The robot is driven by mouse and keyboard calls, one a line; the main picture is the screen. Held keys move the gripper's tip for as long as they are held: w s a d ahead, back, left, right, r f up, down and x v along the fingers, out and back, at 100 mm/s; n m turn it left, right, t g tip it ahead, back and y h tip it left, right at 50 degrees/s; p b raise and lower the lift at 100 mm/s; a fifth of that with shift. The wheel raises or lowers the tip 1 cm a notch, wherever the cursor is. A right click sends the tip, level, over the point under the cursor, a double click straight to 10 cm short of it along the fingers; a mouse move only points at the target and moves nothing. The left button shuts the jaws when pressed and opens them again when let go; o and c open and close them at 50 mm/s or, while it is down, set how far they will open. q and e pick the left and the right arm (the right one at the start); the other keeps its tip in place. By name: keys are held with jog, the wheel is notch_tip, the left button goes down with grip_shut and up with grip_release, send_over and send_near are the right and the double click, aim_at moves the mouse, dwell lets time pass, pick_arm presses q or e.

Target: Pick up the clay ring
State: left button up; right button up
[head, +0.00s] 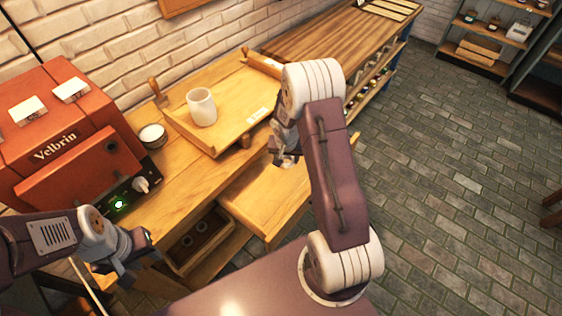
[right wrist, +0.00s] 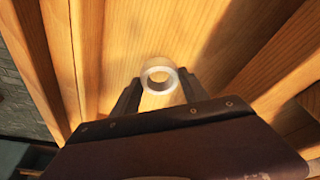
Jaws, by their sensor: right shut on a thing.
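The clay ring (right wrist: 148,82) is pale and round with an open middle. In the right wrist view it sits between the two dark fingertips of my right gripper (right wrist: 159,80), which is shut on it. In the head view my right gripper (head: 284,160) is above the pale wooden surface at the bench front; the ring cannot be made out there. My left gripper (head: 138,254) is at the lower left, low in front of the bench, away from the ring. Its finger opening is not clear.
A red kiln-like machine (head: 75,150) stands at the left. A white cup (head: 202,107) stands on a wooden tray (head: 222,141), with a small bowl (head: 152,134) beside it. A pale wooden drawer or shelf (head: 262,205) juts out below. Brick floor is clear at the right.

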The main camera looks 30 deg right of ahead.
jog(key=s+d+r+p, duration=0.3)
jog(key=d+r, duration=0.2)
jog(key=d, duration=0.4)
jog(key=shift+s+r, duration=0.3)
jog(key=shift+r, duration=0.05)
jog(key=shift+r, duration=0.1)
